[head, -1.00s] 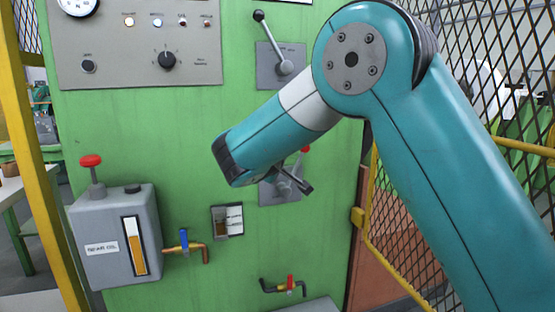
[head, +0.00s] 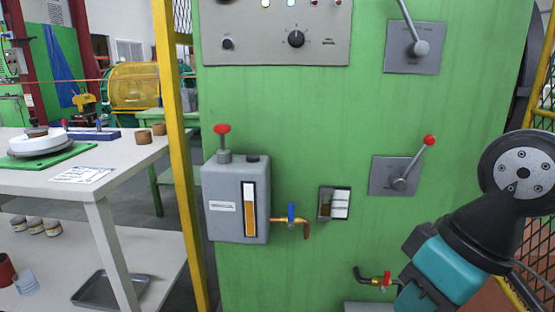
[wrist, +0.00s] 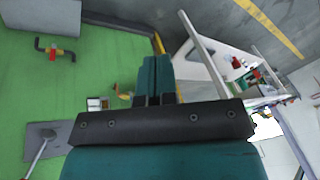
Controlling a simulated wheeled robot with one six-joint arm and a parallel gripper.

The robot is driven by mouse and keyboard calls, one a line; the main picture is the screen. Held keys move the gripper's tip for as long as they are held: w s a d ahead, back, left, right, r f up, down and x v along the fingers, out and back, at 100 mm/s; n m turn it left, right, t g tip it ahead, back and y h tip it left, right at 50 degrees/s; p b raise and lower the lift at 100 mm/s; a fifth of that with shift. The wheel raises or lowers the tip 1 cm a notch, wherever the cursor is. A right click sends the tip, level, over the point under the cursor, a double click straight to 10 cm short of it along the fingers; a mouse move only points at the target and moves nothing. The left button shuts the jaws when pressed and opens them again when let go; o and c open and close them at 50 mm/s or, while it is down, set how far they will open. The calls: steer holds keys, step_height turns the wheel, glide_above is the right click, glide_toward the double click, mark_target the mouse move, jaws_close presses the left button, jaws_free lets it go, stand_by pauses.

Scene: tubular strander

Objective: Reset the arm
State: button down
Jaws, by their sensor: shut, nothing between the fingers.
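My gripper (wrist: 156,62) shows in the wrist view, its two teal fingers side by side and shut with nothing between them. They point away over the floor beside the green machine panel. In the head view my arm is folded low at the right edge, in front of the panel's lower right part. The fingertips cannot be made out there.
The green panel (head: 285,150) carries an upper lever (head: 421,47), a red-knobbed lever (head: 399,183), a grey oil box (head: 235,200) and a red-handled valve (head: 386,280). A yellow post (head: 177,150) and a white table (head: 135,150) stand left. Mesh guarding (head: 545,90) is at right.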

steer(key=s+g, duration=0.1)
steer(key=s, duration=0.3)
step_height(320, 180, up, 22)
steer(key=p, duration=2.2)
steer(key=shift+w+a+r, duration=0.15)
steer(key=shift+w+a, duration=0.05)
steer(key=shift+w, duration=0.1)
